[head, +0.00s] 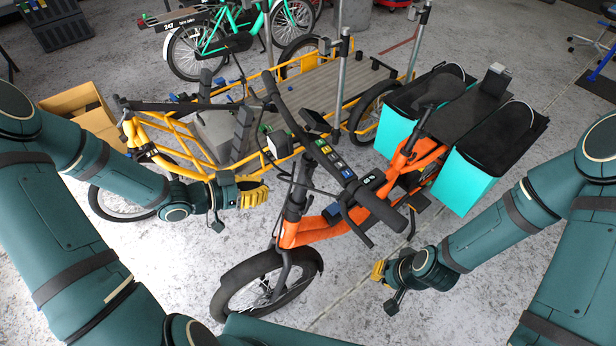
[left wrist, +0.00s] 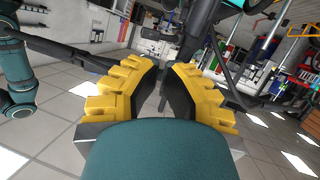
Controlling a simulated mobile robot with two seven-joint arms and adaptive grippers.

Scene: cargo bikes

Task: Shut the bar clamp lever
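The orange bike (head: 370,200) stands in the middle of the head view. Its black handlebar (head: 338,165) runs diagonally above a dark upright stem (head: 294,203). Dark levers and cables crowd around the bar and stem; I cannot tell which part is the bar clamp lever. My left gripper (head: 255,194) is just left of the stem, apparently apart from it. In the left wrist view, its yellow fingers (left wrist: 162,82) stand apart, with a narrow gap and no clearly held object. My right gripper (head: 379,271) is low, right of the front wheel; its finger opening is hidden.
A yellow cargo bike (head: 190,135) stands close behind my left arm. Turquoise-sided bags (head: 466,180) hang at the orange bike's rear. A cardboard box (head: 75,102) is at the left. Bare floor (head: 420,315) lies in front at the right.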

